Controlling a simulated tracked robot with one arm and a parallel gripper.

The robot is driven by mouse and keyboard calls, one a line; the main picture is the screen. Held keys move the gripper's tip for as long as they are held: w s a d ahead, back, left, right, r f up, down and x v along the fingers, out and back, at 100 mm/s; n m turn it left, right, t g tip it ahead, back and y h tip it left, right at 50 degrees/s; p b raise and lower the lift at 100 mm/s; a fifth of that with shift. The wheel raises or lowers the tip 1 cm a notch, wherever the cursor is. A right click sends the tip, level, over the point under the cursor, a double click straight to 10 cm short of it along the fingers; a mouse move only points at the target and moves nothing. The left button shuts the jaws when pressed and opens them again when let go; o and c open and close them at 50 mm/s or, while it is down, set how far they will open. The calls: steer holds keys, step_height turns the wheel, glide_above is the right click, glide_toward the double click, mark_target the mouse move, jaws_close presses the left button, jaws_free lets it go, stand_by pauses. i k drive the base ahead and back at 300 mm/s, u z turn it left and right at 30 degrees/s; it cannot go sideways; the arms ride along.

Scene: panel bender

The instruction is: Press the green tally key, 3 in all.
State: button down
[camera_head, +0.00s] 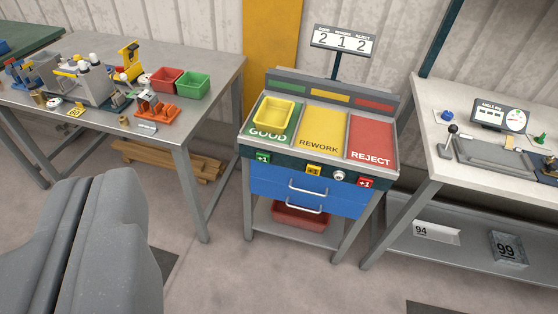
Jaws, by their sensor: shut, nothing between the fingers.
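The green tally key (263,158), marked +1, is on the dark front strip of the sorting stand (285,170), below the green GOOD area (285,131). A tally display (344,41) on a post behind the stand reads 2, 1, 2. My gripper (88,184) looms large and grey at the lower left. Its two fingers are together with nothing between them. It appears well to the left of the green key and is not touching it.
A yellow key (314,170), a round knob (339,177) and a red key (366,183) share the strip. A yellow tray (274,112) sits on GOOD. Blue drawers (307,193) are below. A cluttered table (200,95) stands left, a bench (432,160) right. Floor in front is clear.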

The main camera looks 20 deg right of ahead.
mark_target(260, 157)
steer(key=z, duration=0.05)
steer(key=i, duration=1)
steer(key=u, duration=0.05)
